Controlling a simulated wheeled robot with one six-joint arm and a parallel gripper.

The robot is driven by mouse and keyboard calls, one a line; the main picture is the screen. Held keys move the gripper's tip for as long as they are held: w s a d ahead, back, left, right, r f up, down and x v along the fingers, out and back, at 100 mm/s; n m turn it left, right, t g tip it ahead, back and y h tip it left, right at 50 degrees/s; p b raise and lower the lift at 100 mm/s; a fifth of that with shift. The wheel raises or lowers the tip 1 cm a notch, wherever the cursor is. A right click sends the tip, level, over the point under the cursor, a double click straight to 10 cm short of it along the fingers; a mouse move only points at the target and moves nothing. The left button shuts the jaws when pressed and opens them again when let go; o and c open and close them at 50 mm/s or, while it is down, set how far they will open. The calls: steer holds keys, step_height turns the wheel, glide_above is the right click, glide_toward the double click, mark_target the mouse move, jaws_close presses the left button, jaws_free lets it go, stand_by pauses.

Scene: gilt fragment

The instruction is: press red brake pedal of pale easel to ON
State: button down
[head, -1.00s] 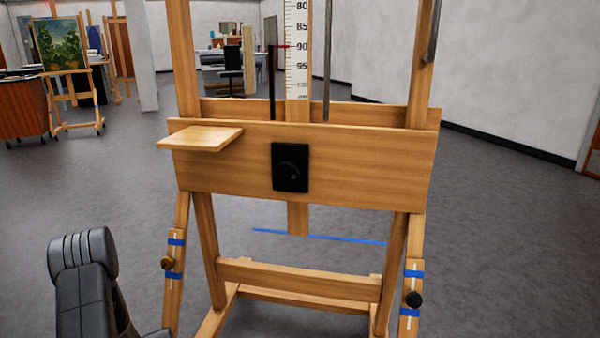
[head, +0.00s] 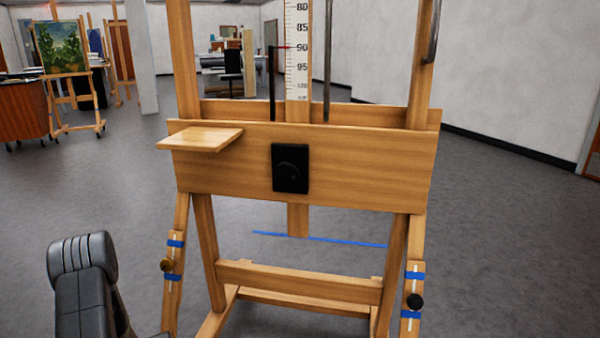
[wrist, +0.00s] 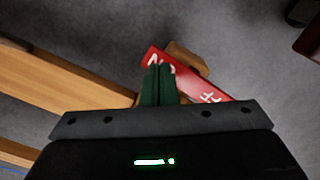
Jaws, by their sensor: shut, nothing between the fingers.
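The pale wooden easel (head: 300,160) stands upright in the middle of the head view, with its lower frame running down to the floor. The red brake pedal (wrist: 206,87) shows only in the wrist view, as a red bar with white lettering. The lettering is partly covered by my gripper. My gripper (wrist: 159,68) has its dark green fingers shut together, empty, and they overlap the left part of the pedal in that view. I cannot tell whether the fingertips touch the pedal. Neither the gripper nor the pedal shows in the head view.
A wooden beam (wrist: 60,85) lies left of my gripper in the wrist view. Grey floor (head: 500,200) is open to the right.

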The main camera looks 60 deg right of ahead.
step_height(320, 180, up, 7)
steer(key=p, duration=0.3)
steer(key=shift+f, duration=0.15)
stand_by(0.4)
step_height(320, 180, down, 7)
steer(key=b, duration=0.3)
steer(key=shift+f+b, duration=0.1)
steer(key=shift+b, duration=0.2)
steer(key=shift+r, duration=0.25)
step_height(320, 180, up, 9)
steer(key=p, duration=0.6)
stand_by(0.6)
